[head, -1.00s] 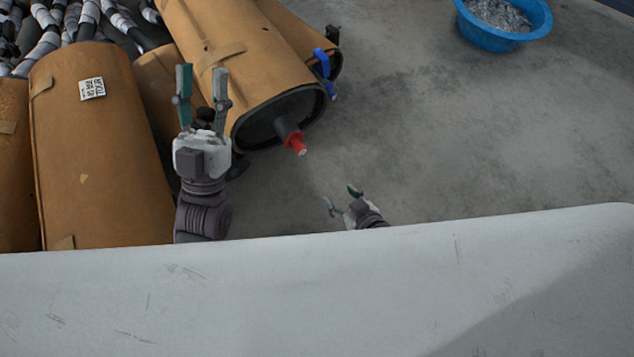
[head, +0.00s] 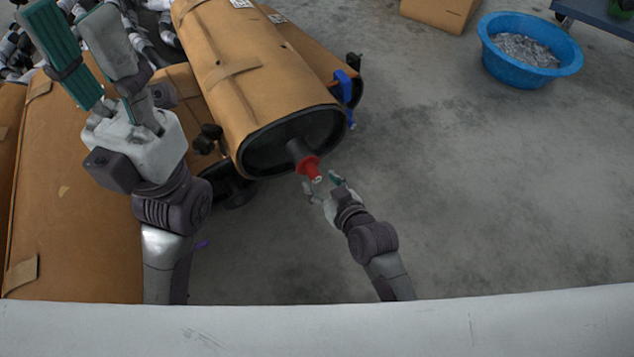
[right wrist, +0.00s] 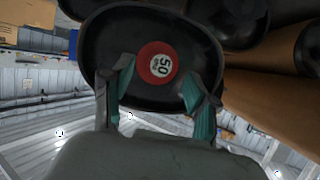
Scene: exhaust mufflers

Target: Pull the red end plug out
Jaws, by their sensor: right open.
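The red end plug (head: 309,166) sits on the dark pipe at the near end of a brown-wrapped muffler (head: 258,85). In the right wrist view the plug (right wrist: 158,63) is a red disc with a white label marked 50, in front of the muffler's black end. My right gripper (head: 322,184) is open just below the plug. In the right wrist view its two green fingers (right wrist: 157,90) stand apart, one on each side of the plug's lower part; contact cannot be told. My left gripper (head: 80,52) is open and empty, raised over the wrapped mufflers at left.
A blue tub (head: 528,75) of metal scraps stands at the back right. A blue clamp (head: 345,87) is beside the muffler's end. A large brown-wrapped muffler (head: 75,210) lies at left. The grey floor (head: 470,180) at right is clear.

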